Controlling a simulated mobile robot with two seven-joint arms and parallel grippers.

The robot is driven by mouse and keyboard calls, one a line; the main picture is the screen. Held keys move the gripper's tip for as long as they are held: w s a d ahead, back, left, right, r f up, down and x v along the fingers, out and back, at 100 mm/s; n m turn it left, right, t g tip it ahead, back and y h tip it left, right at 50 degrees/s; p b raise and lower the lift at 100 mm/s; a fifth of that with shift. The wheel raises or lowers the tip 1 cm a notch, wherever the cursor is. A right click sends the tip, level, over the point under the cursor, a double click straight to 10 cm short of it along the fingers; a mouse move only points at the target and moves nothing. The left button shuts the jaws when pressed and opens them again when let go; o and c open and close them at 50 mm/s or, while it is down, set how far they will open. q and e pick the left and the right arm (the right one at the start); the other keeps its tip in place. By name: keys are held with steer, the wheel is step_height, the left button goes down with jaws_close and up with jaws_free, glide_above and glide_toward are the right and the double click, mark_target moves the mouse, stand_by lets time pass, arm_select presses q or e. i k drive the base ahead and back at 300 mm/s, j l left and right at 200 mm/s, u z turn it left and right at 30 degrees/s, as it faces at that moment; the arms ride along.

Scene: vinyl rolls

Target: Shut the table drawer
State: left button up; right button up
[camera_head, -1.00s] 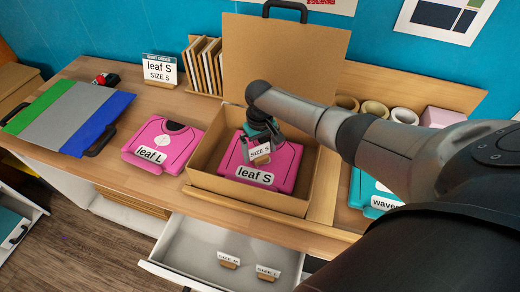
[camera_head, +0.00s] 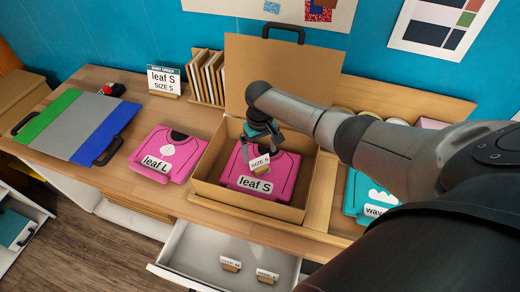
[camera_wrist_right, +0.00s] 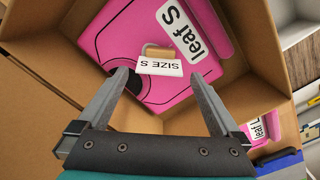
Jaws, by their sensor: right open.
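The table drawer (camera_head: 190,248) is white and stands pulled out below the tabletop, at the bottom of the head view. Two small tags on wooden bases, one (camera_head: 231,264) left and one (camera_head: 266,276) right, are inside it. My right gripper (camera_head: 261,151) is open over the cardboard box (camera_head: 212,192) on the table, well above the drawer. In the wrist view its spread fingers (camera_wrist_right: 160,76) point at the SIZE S tag (camera_wrist_right: 160,67), which sits on the pink leaf S pack (camera_wrist_right: 135,35) in the box. Neither finger appears to touch the tag. My left gripper is out of view.
A pink leaf L pack (camera_head: 168,155) lies left of the box. A green, grey and blue board (camera_head: 75,125) lies further left. A teal pack (camera_head: 365,195) is to the right, partly behind my right arm. Floor (camera_head: 90,250) is clear left of the drawer.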

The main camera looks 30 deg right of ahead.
mark_target(190, 258)
steer(key=k, duration=1.5)
